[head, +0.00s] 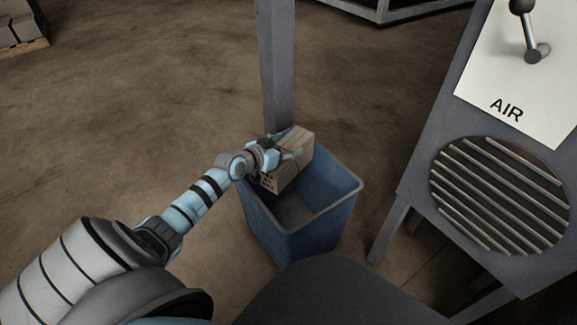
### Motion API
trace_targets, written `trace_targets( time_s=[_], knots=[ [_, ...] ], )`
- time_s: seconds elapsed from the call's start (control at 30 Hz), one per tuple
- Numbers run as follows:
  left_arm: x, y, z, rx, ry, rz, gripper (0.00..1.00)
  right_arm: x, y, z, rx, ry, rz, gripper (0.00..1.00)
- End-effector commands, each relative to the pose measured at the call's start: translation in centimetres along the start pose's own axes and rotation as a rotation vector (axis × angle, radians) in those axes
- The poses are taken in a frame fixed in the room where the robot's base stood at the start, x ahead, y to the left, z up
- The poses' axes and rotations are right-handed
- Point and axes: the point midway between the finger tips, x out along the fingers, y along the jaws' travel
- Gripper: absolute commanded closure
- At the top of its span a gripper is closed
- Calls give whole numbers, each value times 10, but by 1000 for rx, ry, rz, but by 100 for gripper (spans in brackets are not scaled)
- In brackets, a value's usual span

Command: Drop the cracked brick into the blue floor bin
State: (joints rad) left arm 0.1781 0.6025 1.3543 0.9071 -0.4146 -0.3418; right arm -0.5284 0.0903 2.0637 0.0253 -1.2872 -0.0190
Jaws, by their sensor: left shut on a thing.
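The brick (293,172) is a light tan hollow block with small holes in its near end. My left gripper (284,156) is shut on it and holds it tilted over the back left part of the blue floor bin (318,229). The brick is at about the bin's opening; I cannot tell whether it touches the rim. The part of the bin's inside that shows is empty. No crack can be made out on the brick at this size. My right gripper is not in view.
A grey post (276,70) stands right behind the bin. A grey cabinet (420,165) with a round grille (499,194) and an "AIR" lever panel (500,85) stands at the right. The brown floor (130,110) at left is clear. A pallet with blocks (18,25) is at the far left.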

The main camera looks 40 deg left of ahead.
Motion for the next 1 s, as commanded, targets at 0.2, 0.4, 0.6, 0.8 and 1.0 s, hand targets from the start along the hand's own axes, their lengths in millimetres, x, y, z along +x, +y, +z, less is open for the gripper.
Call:
trace_targets(
  time_s=[0.2, 0.4, 0.6, 0.8, 1.0],
  knots=[
    [0, 0, -3, 1, 6, 0, 100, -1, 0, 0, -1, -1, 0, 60],
    [0, 0, -2, 0, 4, 0, 19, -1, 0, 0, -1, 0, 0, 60],
    [0, 0, -1, 0, 2, 0, 19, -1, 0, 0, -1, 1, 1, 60],
    [-15, -1, 1, 5, -3, -1, 19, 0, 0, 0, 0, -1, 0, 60],
    [-58, -1, 1, 10, -3, -1, 19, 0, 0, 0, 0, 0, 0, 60]
  ],
)
